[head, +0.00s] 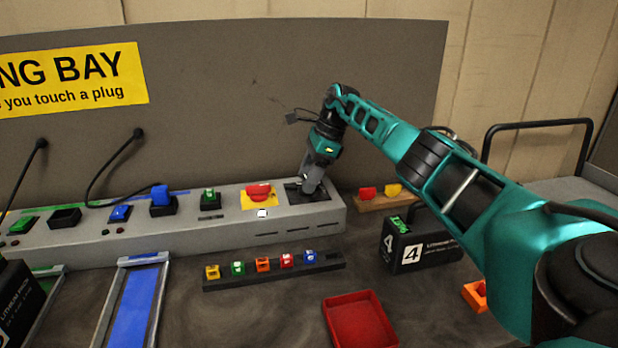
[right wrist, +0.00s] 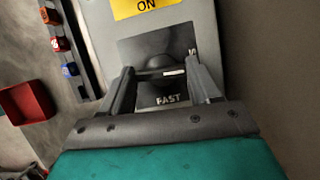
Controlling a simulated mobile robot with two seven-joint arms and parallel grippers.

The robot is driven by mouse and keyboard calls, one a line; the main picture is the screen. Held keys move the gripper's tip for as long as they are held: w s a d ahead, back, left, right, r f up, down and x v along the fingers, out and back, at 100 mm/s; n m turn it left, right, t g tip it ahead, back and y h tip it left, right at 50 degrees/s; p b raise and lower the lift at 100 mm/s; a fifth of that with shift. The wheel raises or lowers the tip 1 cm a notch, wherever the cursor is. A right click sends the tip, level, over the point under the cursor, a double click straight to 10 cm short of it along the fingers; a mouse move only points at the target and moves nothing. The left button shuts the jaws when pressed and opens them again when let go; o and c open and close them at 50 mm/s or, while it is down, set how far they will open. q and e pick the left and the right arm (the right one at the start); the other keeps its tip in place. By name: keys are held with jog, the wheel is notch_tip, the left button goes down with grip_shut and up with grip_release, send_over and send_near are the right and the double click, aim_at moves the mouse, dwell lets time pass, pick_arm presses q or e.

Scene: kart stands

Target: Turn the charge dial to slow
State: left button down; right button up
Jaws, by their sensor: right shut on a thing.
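The charge dial (right wrist: 160,63) is a dark round knob on a black plate (right wrist: 130,48) at the right end of the long grey charging console (head: 325,215). In the right wrist view, a white mark on the knob lies towards the right finger. The word FAST is readable on the plate on the near side of the knob; another label by the right finger is mostly hidden. My right gripper (head: 312,186) reaches down onto the plate, its fingers (right wrist: 162,75) on either side of the knob and shut on it. In the head view the gripper hides the knob. My left gripper is out of view.
A red button (head: 258,190) on a yellow plate sits just left of the dial. Sockets and plugs with cables line the console. In front are a rack of small coloured pieces (head: 275,273), a red tray (head: 358,322) and a battery marked 4 (head: 420,247).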

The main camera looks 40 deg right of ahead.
jog(key=shift+r+n, duration=0.1)
jog(key=shift+n, duration=0.4)
jog(key=o, duration=1.1)
jog(key=shift+g, duration=0.3)
jog(key=shift+c, duration=0.2)
jog(key=p+v, duration=0.2)
jog(key=v, duration=1)
jog(key=shift+d+r, duration=0.25)
jog(key=shift+r, duration=0.05)
jog(key=shift+s, duration=0.15)
